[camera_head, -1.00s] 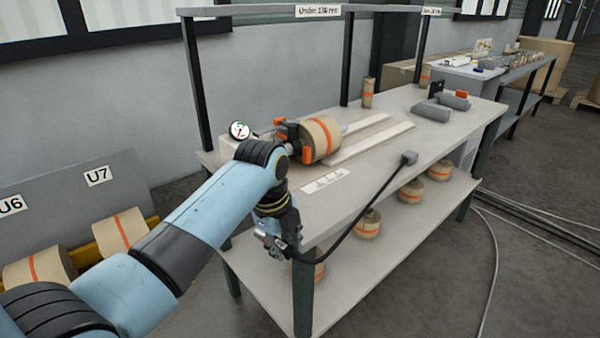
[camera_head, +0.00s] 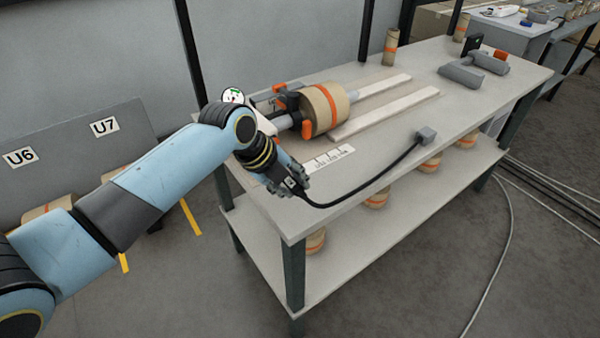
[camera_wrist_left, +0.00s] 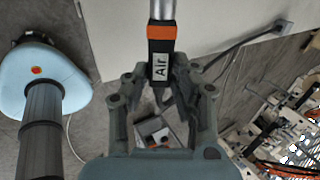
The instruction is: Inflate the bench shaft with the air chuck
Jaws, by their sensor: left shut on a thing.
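My left gripper (camera_head: 291,181) is shut on the air chuck, low over the near left end of the bench. In the left wrist view the chuck (camera_wrist_left: 160,66) is black with an orange band, an "Air" label and a silver end pointing away from the fingers. A black hose (camera_head: 375,188) runs from the gripper to a grey block (camera_head: 426,135) on the bench edge. The bench shaft (camera_head: 284,122) is grey and carries a kraft roll (camera_head: 325,108) with an orange stripe. A round gauge (camera_head: 232,96) shows behind my wrist, which partly hides the shaft's near end. My right gripper is not in view.
Small rolls stand on the lower shelf (camera_head: 330,262). The bench's front right top is mostly clear.

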